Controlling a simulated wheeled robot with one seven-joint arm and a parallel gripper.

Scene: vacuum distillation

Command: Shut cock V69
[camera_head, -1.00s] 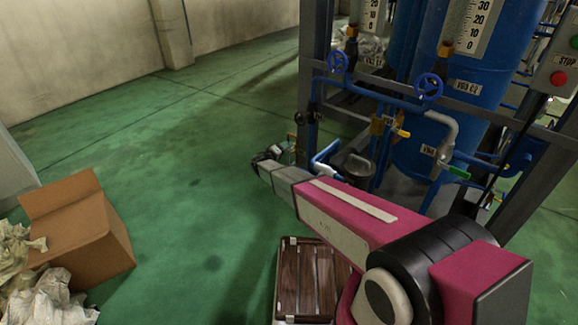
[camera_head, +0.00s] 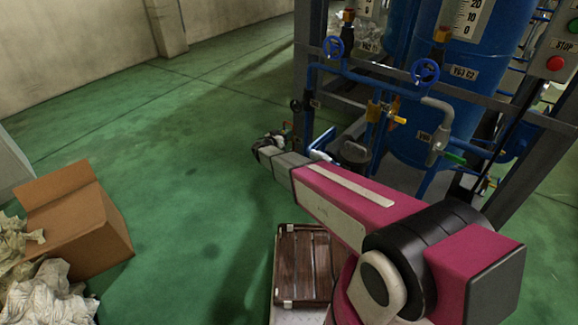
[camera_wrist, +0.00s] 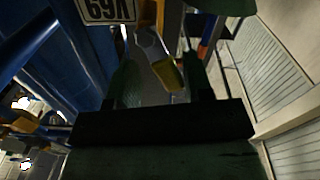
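The label V69 (camera_wrist: 107,10) shows upside down at the top of the wrist view. Just below and right of it is a cock with a yellow handle (camera_wrist: 169,76) on a pale metal stem. My gripper (camera_wrist: 163,82) is open, its two dark fingers on either side of the yellow handle in the picture. I cannot tell whether either finger touches it. In the head view my gripper (camera_head: 267,147) is small and dark, low beside the left post of the rig. The cock cannot be made out clearly there.
Blue pipes with blue handwheels (camera_head: 425,72), a yellow-handled cock (camera_head: 397,118) and a green-handled cock (camera_head: 455,158) stand right of my gripper. A grey frame post (camera_head: 305,70) is close by. A cardboard box (camera_head: 75,225) lies at left. Green floor (camera_head: 180,160) between is clear.

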